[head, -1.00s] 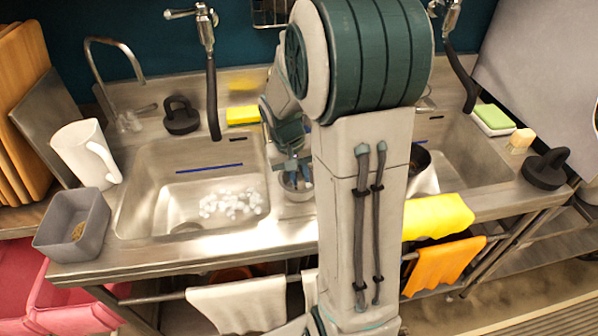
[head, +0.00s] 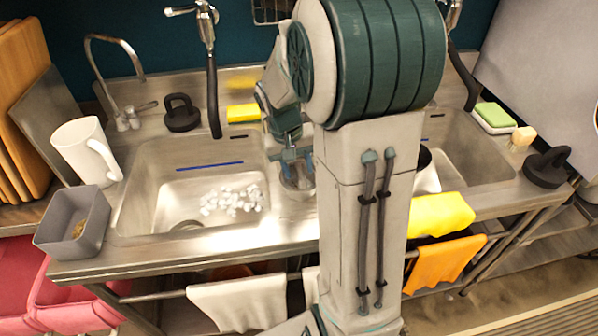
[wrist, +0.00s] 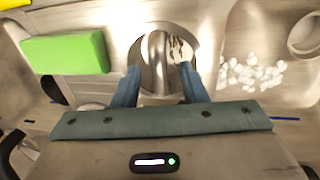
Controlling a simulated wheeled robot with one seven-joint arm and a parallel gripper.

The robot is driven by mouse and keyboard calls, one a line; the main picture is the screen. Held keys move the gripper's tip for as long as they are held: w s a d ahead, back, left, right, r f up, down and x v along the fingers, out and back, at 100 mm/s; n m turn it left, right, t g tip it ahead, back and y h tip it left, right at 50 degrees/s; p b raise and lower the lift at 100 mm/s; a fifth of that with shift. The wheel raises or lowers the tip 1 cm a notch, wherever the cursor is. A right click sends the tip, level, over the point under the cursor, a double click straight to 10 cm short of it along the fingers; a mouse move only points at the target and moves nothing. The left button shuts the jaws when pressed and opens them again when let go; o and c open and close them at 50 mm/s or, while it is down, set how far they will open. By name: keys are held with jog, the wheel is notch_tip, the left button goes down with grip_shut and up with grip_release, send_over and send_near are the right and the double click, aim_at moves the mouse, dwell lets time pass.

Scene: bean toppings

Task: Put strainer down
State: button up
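The strainer (head: 300,182) is a small round metal vessel on the strip between the two sink basins. In the wrist view the strainer (wrist: 177,28) shows a round rim, an arched metal piece and a few brown bits inside. My gripper (head: 297,158) is directly over it and pointing down. In the wrist view my gripper (wrist: 160,75) has its two blue fingers apart, one on each side of the arched metal piece. They look spread, with small gaps beside it. The strainer's base is hidden in the wrist view.
The left basin (head: 150,190) holds several white pieces (head: 232,201). A yellow sponge (head: 243,113) lies behind the strainer; a green sponge (wrist: 65,53) shows in the wrist view. A white pitcher (head: 80,150) and grey bin (head: 70,228) stand left. My arm hides part of the right basin (head: 465,150).

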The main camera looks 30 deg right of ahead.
notch_tip(320, 180, up, 8)
jog(key=a, duration=0.2)
jog(key=s+a+n+t+y, duration=0.1)
jog(key=s+a, duration=0.3)
jog(key=s, duration=0.3)
jog(key=s+a+n+t+y, duration=0.1)
jog(key=s+a, duration=0.3)
jog(key=s, duration=0.4)
jog(key=shift+n+t, duration=0.6)
jog(key=shift+t, duration=0.2)
jog(key=shift+c, duration=0.3)
